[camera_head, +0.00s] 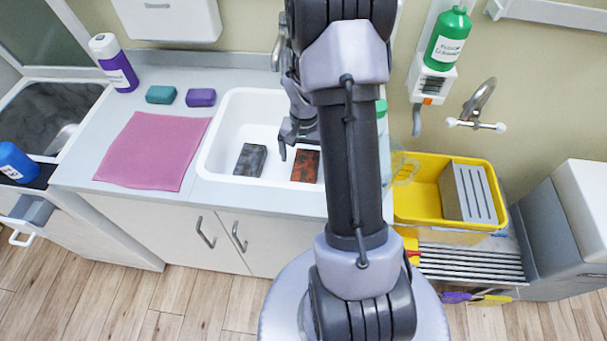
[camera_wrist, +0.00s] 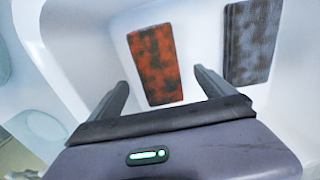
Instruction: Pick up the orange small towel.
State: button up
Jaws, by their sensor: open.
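The orange small towel (camera_head: 305,166) has dark stains and lies flat in the white sink, partly hidden by my arm in the head view. In the wrist view the orange towel (camera_wrist: 155,64) lies beyond my fingertips, between their directions, with clear space around it. My gripper (camera_wrist: 164,82) is open and empty above the sink. In the head view my gripper (camera_head: 291,148) hangs just left of the orange towel, over the basin.
A grey stained towel (camera_head: 250,160) lies left of the orange one in the white sink (camera_head: 225,140). It also shows in the wrist view (camera_wrist: 251,42). The sink walls rise around my gripper. A pink cloth (camera_head: 153,150) covers the counter at left. A yellow tub (camera_head: 420,205) stands at right.

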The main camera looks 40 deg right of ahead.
aim_at(305, 167)
notch_tip(305, 167, down, 6)
jog(key=b, duration=0.3)
jog(key=shift+r, duration=0.25)
jog(key=shift+c, duration=0.4)
jog(key=c, duration=1.5)
